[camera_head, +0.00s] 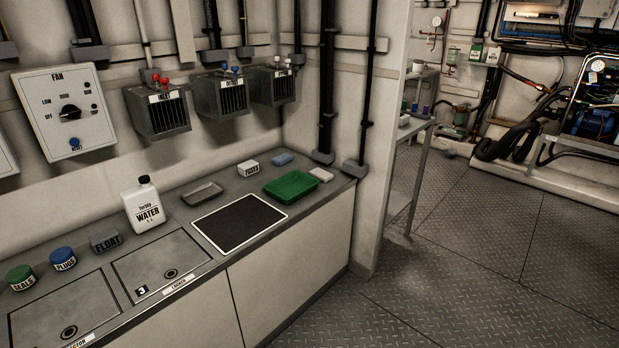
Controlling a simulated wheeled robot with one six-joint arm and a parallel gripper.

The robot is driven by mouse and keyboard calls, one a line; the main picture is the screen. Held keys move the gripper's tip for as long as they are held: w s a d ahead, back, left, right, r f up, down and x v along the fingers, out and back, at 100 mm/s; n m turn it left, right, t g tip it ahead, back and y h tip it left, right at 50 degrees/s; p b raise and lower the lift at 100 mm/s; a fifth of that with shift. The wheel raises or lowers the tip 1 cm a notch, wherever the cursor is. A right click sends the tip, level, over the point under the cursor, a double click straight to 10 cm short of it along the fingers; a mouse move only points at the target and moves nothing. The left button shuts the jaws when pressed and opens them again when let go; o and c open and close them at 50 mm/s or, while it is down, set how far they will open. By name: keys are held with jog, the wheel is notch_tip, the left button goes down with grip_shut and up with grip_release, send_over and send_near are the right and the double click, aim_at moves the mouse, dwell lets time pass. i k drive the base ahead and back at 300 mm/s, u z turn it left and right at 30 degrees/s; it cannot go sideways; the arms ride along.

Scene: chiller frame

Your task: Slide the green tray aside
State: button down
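The green tray (292,186) is a shallow rectangular tray lying flat on the grey counter, near its right end. It sits just behind and right of a black mat with a white border (239,222), close to the mat's upper right corner. The tray looks empty. My gripper is not in view.
A grey tray (202,193), a FUSES box (248,168), a blue block (282,158) and a pale block (321,174) lie around the green tray. A white WATER bottle (143,205) stands left. The black mat is bare. Floor (460,270) right of the counter is clear.

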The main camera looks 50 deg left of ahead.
aim_at(292, 187)
jog(key=u, duration=0.2)
jog(key=i, duration=1.75)
jog(key=u, duration=1)
jog(key=i, duration=0.85)
jog(key=u, duration=1.85)
jog(key=i, duration=0.95)
jog(key=u, duration=0.65)
